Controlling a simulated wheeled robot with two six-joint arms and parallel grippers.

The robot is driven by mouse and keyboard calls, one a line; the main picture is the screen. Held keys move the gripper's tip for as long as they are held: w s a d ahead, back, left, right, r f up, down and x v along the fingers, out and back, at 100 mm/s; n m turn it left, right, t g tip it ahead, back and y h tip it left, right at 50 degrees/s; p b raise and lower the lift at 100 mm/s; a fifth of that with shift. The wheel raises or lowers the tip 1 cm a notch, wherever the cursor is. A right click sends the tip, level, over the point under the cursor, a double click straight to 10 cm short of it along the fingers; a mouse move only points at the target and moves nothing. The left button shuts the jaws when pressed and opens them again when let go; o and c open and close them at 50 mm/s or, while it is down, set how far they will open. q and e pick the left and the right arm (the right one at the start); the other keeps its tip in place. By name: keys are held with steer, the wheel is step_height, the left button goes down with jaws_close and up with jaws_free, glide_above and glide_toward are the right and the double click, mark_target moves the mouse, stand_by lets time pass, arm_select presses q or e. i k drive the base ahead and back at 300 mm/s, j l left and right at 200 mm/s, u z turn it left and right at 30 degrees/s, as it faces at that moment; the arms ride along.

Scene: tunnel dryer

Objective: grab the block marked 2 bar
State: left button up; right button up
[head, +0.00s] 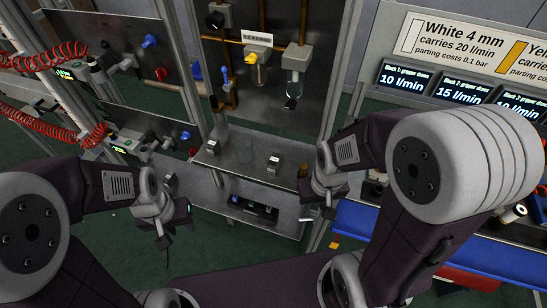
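Two small dark blocks with pale tops stand on the grey metal shelf (240,165): a left block (212,147) and a right block (274,161). Their markings are too small to read, so I cannot tell whether either is marked 2 bar. My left gripper (175,228) is open and empty, below and left of the shelf. My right gripper (318,208) appears open and empty, just right of the shelf and below the right block. Neither gripper touches a block.
Red coiled hoses (50,128) hang at left. Display signs (403,80) and a blue-edged bench (375,225) stand at right.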

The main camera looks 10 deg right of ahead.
mark_target(213, 146)
steer(key=j+z, duration=0.45)
steer(key=j, duration=1.4)
steer(key=i, duration=0.05)
